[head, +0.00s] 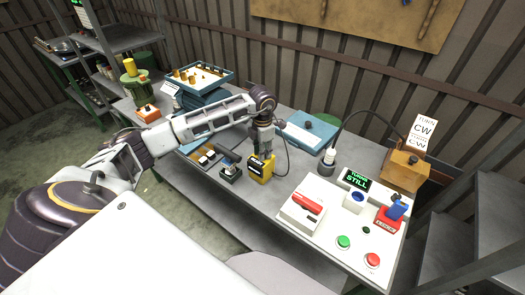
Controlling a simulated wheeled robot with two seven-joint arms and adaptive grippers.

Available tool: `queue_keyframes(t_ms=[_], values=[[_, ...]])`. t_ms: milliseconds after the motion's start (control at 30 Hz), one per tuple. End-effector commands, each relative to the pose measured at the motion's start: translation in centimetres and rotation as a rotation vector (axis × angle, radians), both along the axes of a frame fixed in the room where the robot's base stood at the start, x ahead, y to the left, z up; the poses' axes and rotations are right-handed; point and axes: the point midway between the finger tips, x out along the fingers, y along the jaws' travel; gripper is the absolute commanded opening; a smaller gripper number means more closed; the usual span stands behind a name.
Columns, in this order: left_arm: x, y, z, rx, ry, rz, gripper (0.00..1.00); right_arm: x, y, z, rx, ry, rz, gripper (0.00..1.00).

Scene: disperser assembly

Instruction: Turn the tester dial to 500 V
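The tester appears to be the small yellow box (259,169) with a dark face, standing on the grey bench in the middle of the head view. My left arm reaches in from the left, and its gripper (264,151) points straight down at the top of the yellow box. The fingertips are too small to show whether they are open or shut, or whether they touch it. The dial and its markings cannot be made out; the gripper may cover them. My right gripper is not in view.
Left of the tester is a small black device (231,172). To the right is a white panel (325,232) with a red handle, buttons and a green display (356,180). A blue case (309,133) lies behind. A wooden box (404,170) with a "CW" sign stands back right.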

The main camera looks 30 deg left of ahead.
Motion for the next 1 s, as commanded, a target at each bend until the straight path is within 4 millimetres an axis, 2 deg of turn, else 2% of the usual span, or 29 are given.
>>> queue_keyframes(t_ms=[33, 100, 533, 1000], values=[[0.0, 0.0, 0.0, 0.000, 0.000, 0.000, 0.09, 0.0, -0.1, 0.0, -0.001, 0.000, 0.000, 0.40], [0.0, 0.0, 0.0, 0.000, 0.000, 0.000, 0.03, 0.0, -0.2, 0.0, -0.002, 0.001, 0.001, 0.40], [0.1, 0.1, 0.0, 0.000, -0.002, -0.060, 0.03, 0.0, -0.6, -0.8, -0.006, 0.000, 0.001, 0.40], [0.1, 0.0, -0.2, 0.000, -0.002, -0.326, 0.03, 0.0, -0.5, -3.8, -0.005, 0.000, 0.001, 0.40]])
